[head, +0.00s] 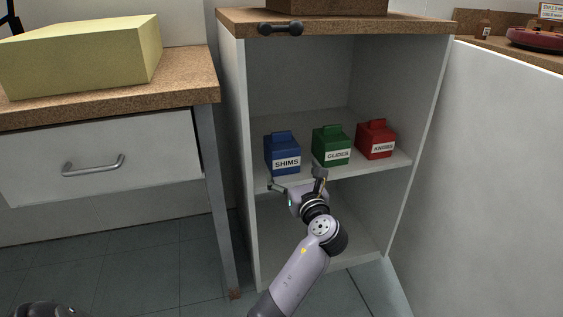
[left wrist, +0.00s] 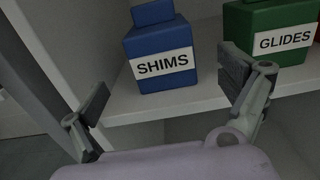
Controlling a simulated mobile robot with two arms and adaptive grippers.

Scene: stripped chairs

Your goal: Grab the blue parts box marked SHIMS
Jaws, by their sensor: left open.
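The blue parts box (head: 283,149) with a white SHIMS label stands upright on the cabinet's middle shelf, at the left. It also shows in the left wrist view (left wrist: 160,52), beyond my fingers and between them. My left gripper (head: 297,182) is open and empty, just in front of and a little below the box, near the shelf's front edge. Its two spread fingers also show in the left wrist view (left wrist: 168,98), apart from the box. My right gripper is not clearly visible.
A green GLIDES box (head: 330,147) and a red KNOBS box (head: 376,139) stand to the right on the same shelf (head: 345,174). The cabinet's side walls bound the opening. A drawer unit (head: 100,160) with a yellow block (head: 85,55) stands left.

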